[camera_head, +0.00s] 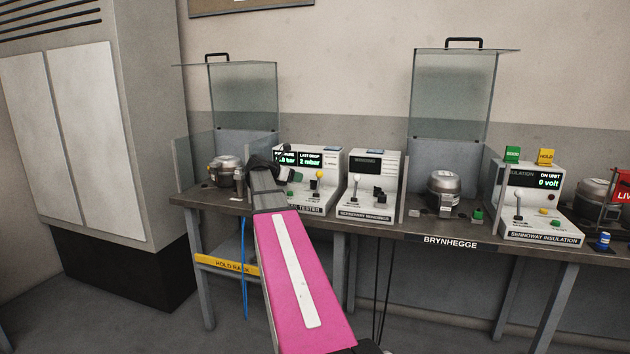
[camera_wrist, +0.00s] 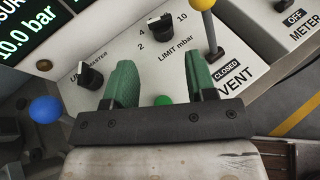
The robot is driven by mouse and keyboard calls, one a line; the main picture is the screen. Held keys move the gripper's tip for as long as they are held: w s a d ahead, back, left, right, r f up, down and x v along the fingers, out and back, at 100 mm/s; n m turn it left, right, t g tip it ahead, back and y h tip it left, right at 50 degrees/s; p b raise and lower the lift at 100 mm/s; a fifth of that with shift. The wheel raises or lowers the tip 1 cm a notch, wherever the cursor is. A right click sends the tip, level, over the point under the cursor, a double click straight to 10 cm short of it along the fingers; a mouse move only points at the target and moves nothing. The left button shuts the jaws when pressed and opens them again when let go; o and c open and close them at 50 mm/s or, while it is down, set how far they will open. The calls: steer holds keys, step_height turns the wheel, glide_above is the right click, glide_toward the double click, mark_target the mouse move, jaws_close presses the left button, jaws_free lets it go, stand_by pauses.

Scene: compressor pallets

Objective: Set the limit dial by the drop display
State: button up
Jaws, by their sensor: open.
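The limit dial (camera_wrist: 160,23) is a black knob with a white mark, at the top of the wrist view. Numbers 2, 4 and 10 stand around it, with "LIMIT mbar" below; I cannot tell surely which number the mark points at. The drop display (camera_head: 310,160) on the tester (camera_head: 310,198) reads "LAST DROP 2 mbar" in the head view. My gripper (camera_wrist: 163,72) is open and empty, its green fingers over the tester's panel, apart from the dial and below it in the wrist view. In the head view my gripper (camera_head: 290,174) partly covers the tester.
A UNIT/MASTER knob (camera_wrist: 90,76) is left of the fingers. A yellow-knobbed lever (camera_wrist: 206,25) marked CLOSED VENT stands right of the dial. A blue ball (camera_wrist: 45,109) is at lower left. A compressor (camera_head: 226,170) sits left of the tester; another panel (camera_head: 368,184) stands to its right.

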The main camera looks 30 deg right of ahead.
mark_target(313, 181)
steer(key=x, duration=1)
steer(key=c, duration=0.6)
steer(key=shift+a, duration=0.1)
